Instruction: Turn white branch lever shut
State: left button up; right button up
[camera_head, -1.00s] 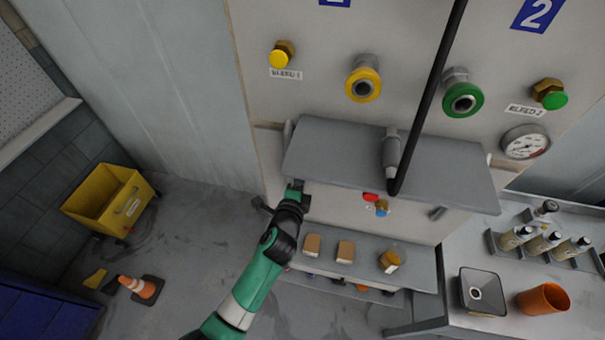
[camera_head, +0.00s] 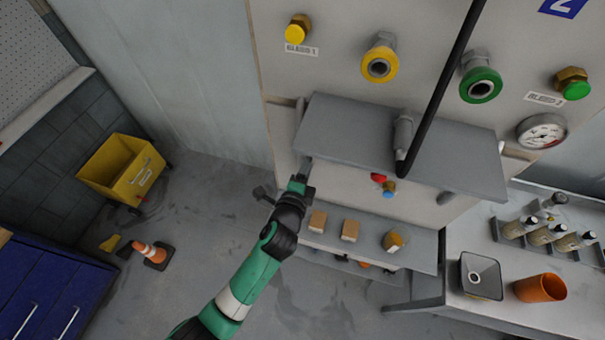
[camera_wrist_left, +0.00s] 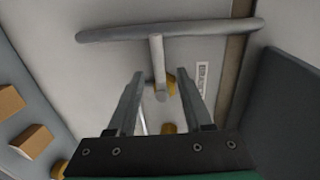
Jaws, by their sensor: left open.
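In the left wrist view a pale grey-white T-shaped lever (camera_wrist_left: 157,60) shows ahead of the panel, with a long bar across the top and a short stem. Brass fittings (camera_wrist_left: 168,128) show behind and below the stem, and a small label with unreadable text is to its right. My left gripper (camera_wrist_left: 161,75) is open, with one finger on each side of the stem. I cannot tell whether either finger touches it. In the head view my left gripper (camera_head: 300,184) is at the left end below the upper shelf, where the lever is not clear. My right gripper is not in view.
The upper grey shelf (camera_head: 350,130) overhangs close to the gripper. A lower shelf (camera_head: 330,240) holds tan blocks (camera_head: 350,230) and a brass fitting (camera_head: 393,242). A black pole (camera_head: 440,90) crosses the panel. The floor to the left is open up to a cone (camera_head: 153,254) and yellow bin (camera_head: 113,190).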

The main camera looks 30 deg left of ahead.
pick_arm(q)
jog(key=v, duration=0.6)
jog(key=shift+s, duration=0.35)
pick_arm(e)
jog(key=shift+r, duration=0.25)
pick_arm(q)
jog(key=shift+r, duration=0.1)
